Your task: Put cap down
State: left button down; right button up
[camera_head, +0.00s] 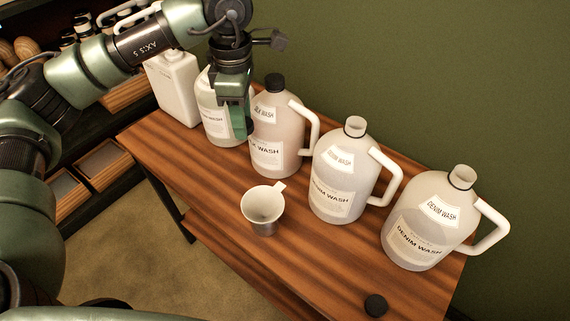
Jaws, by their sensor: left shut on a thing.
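My left gripper (240,125) points down in front of the far-left jugs and is shut on a small dark thing, seemingly a black cap, mostly hidden by the fingers. It is above the table, close to the silk wash jug (280,130). Another black cap (376,305) lies on the table near the front right edge. Two denim wash jugs, one in the middle (337,195) and one at the right (405,225), have open necks. The silk wash jug has a black cap on. My right gripper is not in view.
A white measuring cup (263,212) stands on the wooden table (310,262) in front of the jugs. A partly hidden jug (213,115) and a white container (174,88) stand at the left. Bare wood lies around the cup and towards the front.

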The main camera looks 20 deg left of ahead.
pick_arm(q)
jog(key=n, duration=0.2)
jog(key=w+a+n, duration=0.1)
jog(key=n, duration=0.1)
jog(key=shift+w+r, duration=0.2)
jog(key=w+n, duration=0.1)
jog(key=n, duration=0.3)
jog(key=n+p, duration=0.1)
jog(key=n, duration=2)
send_over(232, 164)
notch_tip(232, 164, down, 16)
jog(key=shift+f, duration=0.1)
notch_tip(232, 164, down, 4)
jog(key=shift+r+p, duration=0.1)
jog(key=shift+p, duration=0.25)
jog(key=shift+f, duration=0.25)
